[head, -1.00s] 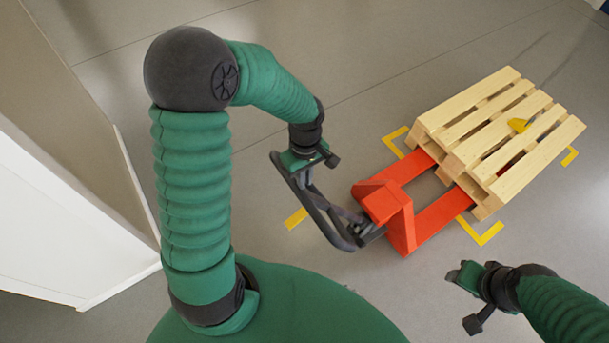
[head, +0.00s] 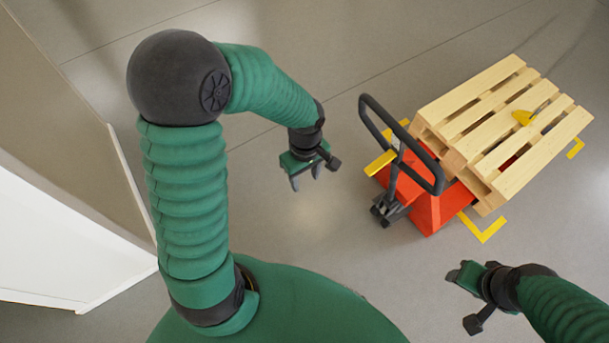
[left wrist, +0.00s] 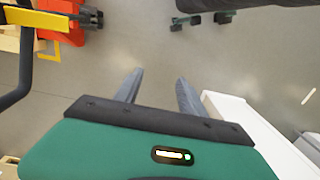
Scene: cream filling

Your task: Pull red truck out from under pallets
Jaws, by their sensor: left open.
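The red pallet truck (head: 432,212) stands on the floor right of centre in the head view, its far part under the wooden pallet (head: 502,135). Its black loop handle (head: 366,119) stands up over the truck. In the left wrist view the truck (left wrist: 62,24) is cut off at the upper left, with part of the handle (left wrist: 25,62) at the left edge. My left gripper (head: 306,183) is open and empty, apart from the handle, to its left. Its two fingers (left wrist: 160,88) show nothing between them. My right gripper (head: 462,276) is in front of the truck; its jaws are unclear.
Yellow floor marks (head: 483,228) frame the pallet's corners. A small yellow object (head: 524,117) lies on the pallet. A white panel (head: 60,235) stands at the left. The floor between my left gripper and the truck is clear.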

